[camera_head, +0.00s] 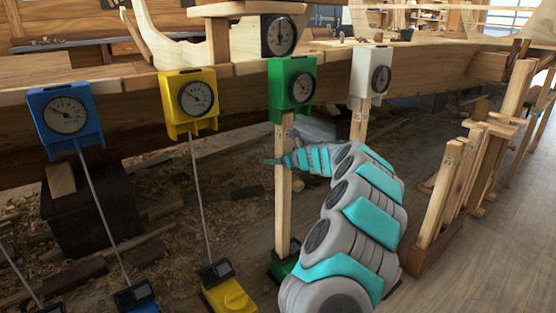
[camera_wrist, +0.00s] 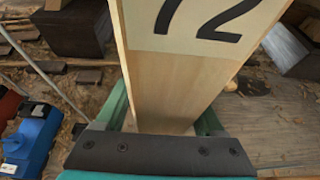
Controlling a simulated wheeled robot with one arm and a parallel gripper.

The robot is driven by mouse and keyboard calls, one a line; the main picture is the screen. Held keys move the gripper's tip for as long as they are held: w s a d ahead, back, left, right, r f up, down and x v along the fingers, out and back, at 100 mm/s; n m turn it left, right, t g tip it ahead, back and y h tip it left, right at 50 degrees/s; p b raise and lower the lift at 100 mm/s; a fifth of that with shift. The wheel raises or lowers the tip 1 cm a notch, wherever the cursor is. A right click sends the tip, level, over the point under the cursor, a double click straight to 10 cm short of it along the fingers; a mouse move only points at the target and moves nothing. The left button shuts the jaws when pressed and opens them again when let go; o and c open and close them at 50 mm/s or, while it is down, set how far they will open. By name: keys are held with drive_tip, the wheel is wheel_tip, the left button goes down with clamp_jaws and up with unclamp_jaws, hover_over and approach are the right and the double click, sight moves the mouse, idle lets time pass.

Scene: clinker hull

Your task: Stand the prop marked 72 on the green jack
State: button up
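The prop marked 72 (camera_head: 283,205) is a pale wooden post, upright in the head view. Its top end is right under the green gauge box (camera_head: 304,102). Its lower end is at the green jack (camera_head: 279,268) on the floor, partly hidden by my arm; whether it bears on the jack I cannot tell. My gripper (camera_head: 280,160) is at the upper part of the prop. In the wrist view the fingers lie along both sides of the prop, and its label 72 (camera_wrist: 205,25) faces the camera.
Blue (camera_head: 84,130), yellow (camera_head: 173,122) and white (camera_head: 357,88) gauge boxes hang along the hull. A yellow jack (camera_head: 235,297) and a blue jack (camera_head: 137,298) are at the lower left.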

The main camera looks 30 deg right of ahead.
drive_tip(key=shift+o, duration=1.4)
drive_tip(key=shift+s, duration=0.1)
drive_tip(key=v, duration=0.7)
drive_tip(key=shift+s+p, duration=0.35)
drive_tip(key=shift+s+r, duration=0.15)
drive_tip(key=shift+s, duration=0.05)
drive_tip(key=s, duration=0.2)
drive_tip(key=s+p, duration=0.1)
drive_tip(key=s, duration=0.1)
drive_tip(key=shift+s+d+p, duration=0.2)
drive_tip(key=shift+s+p, duration=0.1)
drive_tip(key=shift+s, duration=0.1)
